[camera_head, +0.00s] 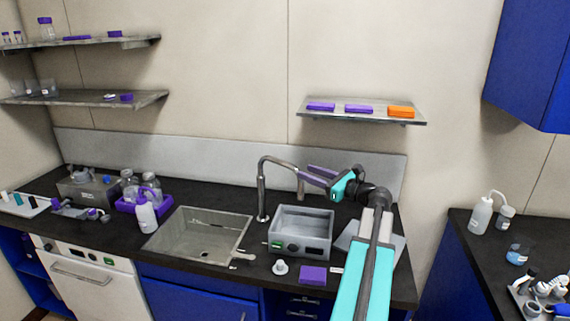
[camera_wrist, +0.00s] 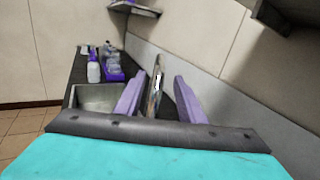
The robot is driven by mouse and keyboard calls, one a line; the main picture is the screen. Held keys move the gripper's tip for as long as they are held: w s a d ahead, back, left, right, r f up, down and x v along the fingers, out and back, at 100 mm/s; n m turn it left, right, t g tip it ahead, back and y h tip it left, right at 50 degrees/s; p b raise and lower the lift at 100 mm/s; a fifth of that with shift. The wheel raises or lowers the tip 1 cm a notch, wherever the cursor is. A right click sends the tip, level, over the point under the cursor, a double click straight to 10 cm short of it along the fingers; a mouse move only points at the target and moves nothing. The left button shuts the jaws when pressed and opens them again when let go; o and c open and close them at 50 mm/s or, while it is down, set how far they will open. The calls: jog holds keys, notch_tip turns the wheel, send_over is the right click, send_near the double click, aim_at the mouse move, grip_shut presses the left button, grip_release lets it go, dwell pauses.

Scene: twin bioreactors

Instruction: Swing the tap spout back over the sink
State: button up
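The metal tap (camera_head: 262,190) stands upright on the counter just right of the sink (camera_head: 195,232). Its hooked spout (camera_head: 282,162) points right, away from the sink, and its end hangs near the back of a grey water bath. My gripper (camera_head: 309,174) is at the spout's right side, at about the height of its bend. In the wrist view, the two purple fingers are apart, and the tap (camera_wrist: 156,82) shows between them with gaps on both sides. I cannot tell whether either finger touches it.
The grey water bath (camera_head: 301,230) sits right of the sink, below my gripper. A purple box (camera_head: 313,275) lies in front of it. A wall shelf (camera_head: 365,113) is above my arm. A wash bottle (camera_head: 145,215) and purple rack stand left of the sink.

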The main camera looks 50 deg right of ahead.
aim_at(291, 166)
jog(key=w+p, duration=0.1)
jog(key=w, duration=0.2)
jog(key=w+p, duration=0.1)
jog(key=w, duration=0.3)
jog(key=w+p, duration=0.1)
jog(key=w, duration=0.3)
jog(key=shift+w+a, duration=0.1)
jog(key=shift+a, duration=0.3)
jog(key=shift+c, duration=0.5)
grip_shut()
